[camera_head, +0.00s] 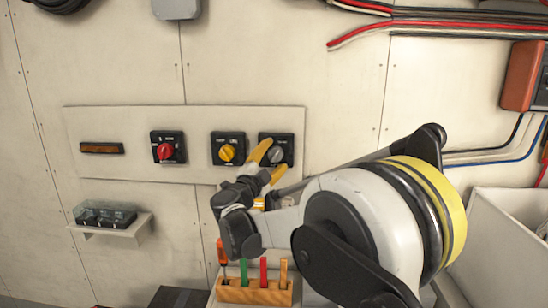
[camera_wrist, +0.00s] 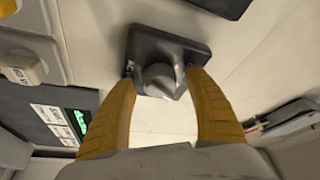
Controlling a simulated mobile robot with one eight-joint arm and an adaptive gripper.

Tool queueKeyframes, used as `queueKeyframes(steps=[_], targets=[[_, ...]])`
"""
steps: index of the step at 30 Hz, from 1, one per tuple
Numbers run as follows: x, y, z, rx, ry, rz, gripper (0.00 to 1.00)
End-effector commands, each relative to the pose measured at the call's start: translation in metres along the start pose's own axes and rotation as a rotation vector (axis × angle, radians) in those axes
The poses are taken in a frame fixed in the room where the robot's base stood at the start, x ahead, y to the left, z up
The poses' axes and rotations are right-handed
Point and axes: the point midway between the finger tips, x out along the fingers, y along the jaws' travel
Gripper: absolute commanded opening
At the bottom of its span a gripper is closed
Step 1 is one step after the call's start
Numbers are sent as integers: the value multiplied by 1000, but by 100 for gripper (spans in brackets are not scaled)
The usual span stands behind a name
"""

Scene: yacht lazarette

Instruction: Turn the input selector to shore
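A black square plate with a grey rotary knob (camera_head: 276,155) is at the right end of the wall panel (camera_head: 95,165). The same knob (camera_wrist: 160,80) is in the upper middle of the wrist view. Its labels are too small to read, so I cannot tell its setting or whether it is the input selector. My gripper (camera_head: 267,163) is at this knob. In the wrist view its two yellow fingers (camera_wrist: 160,75) straddle the knob, one on each side, with a small gap seeming to show. Part of the plate is hidden by a finger in the head view.
A yellow-knob switch (camera_head: 227,152) is close on the left, then a red-knob switch (camera_head: 166,149) and an amber bar (camera_head: 101,148). Below are a small shelf (camera_head: 120,232) with a clear-lidded block and a wooden tool rack (camera_head: 253,290). Cables (camera_head: 440,25) run top right.

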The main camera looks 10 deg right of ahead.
Motion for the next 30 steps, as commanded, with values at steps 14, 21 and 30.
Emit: queueKeyframes(steps=[14, 21, 30], targets=[[-21, 0, 1, 0, -3, -1, 63], [-75, 0, 1, 0, -3, -1, 63], [-117, 0, 0, 0, -1, 0, 63]])
